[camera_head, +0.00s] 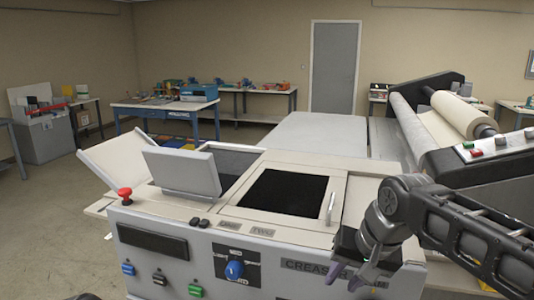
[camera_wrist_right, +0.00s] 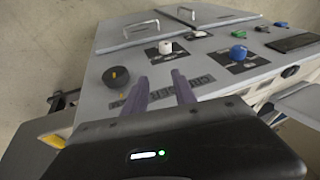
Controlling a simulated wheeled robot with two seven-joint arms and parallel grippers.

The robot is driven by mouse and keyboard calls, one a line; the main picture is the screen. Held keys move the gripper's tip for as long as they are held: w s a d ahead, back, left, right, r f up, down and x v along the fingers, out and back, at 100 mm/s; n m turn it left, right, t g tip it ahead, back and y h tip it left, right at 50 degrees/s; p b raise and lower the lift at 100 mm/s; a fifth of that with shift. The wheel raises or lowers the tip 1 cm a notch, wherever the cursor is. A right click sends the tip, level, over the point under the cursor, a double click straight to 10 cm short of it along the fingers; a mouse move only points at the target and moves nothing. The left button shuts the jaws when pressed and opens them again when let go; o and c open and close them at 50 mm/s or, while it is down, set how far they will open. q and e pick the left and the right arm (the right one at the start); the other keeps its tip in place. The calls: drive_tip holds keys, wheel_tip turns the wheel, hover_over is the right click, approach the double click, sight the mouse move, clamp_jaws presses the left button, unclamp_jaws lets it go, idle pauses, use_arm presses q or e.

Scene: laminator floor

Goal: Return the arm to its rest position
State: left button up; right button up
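My right gripper (camera_head: 345,282) hangs in front of the right part of the laminator's front panel in the head view, its fingers pointing down. In the right wrist view its two purple-grey fingers (camera_wrist_right: 160,88) stand apart with nothing between them, so it is open and empty. Past the fingertips that view shows the grey panel with a black knob (camera_wrist_right: 116,77), a white knob (camera_wrist_right: 165,47) and a blue knob (camera_wrist_right: 238,52). I cannot tell whether the fingers touch the panel. My left gripper does not show.
The grey machine (camera_head: 275,254) fills the near middle, with a red button (camera_head: 125,194), a tilted screen (camera_head: 182,172) and a raised lid handle (camera_head: 331,208). A large roll (camera_head: 464,115) stands at right. Open floor (camera_head: 50,225) lies at left; a blue-legged table (camera_head: 165,107) stands behind.

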drive_tip(key=s+a+f+n+g+y, duration=0.1)
drive_tip(key=a+f, duration=0.2)
drive_tip(key=f, duration=1.1)
drive_tip(key=a+f+g+y, duration=0.1)
drive_tip(key=a+f, duration=0.3)
drive_tip(key=f, duration=1)
drive_tip(key=s+f+g, duration=0.1)
drive_tip(key=s+f, duration=2)
drive_tip(key=shift+s+a+g, duration=0.15)
drive_tip(key=shift+s+g, duration=0.05)
drive_tip(key=shift+g, duration=0.1)
drive_tip(key=shift+f, duration=0.1)
